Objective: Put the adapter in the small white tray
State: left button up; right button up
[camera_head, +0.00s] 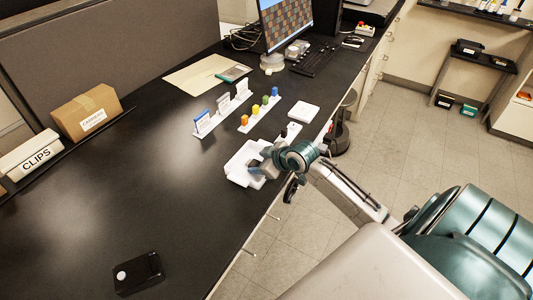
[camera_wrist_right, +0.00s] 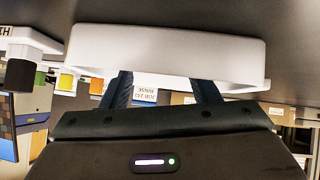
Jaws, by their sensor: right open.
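My right gripper (camera_head: 257,167) is open, its fingers down at a white, tray-like piece (camera_head: 238,169) near the front edge of the black bench. In the right wrist view this white piece (camera_wrist_right: 165,45) fills the upper middle, close beyond the fingers (camera_wrist_right: 165,88) and hiding their tips. Nothing is clearly held; I cannot tell whether the fingers touch it. No separate adapter can be made out for sure; the gripper covers part of the white piece. A small flat white square (camera_head: 303,111) lies further back on the bench. My left gripper is out of view.
Coloured pieces (camera_head: 256,110) stand on a white strip behind the gripper, beside a row of labelled cards (camera_head: 222,108). A black box with a white button (camera_head: 138,273) lies at the front left. Cartons (camera_head: 87,111) stand at the left. The bench's left middle is clear.

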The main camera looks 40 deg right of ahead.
jog(key=v, duration=1.1)
jog(key=shift+s+r+b, duration=0.3)
jog(key=shift+b, duration=0.15)
jog(key=shift+d, duration=0.1)
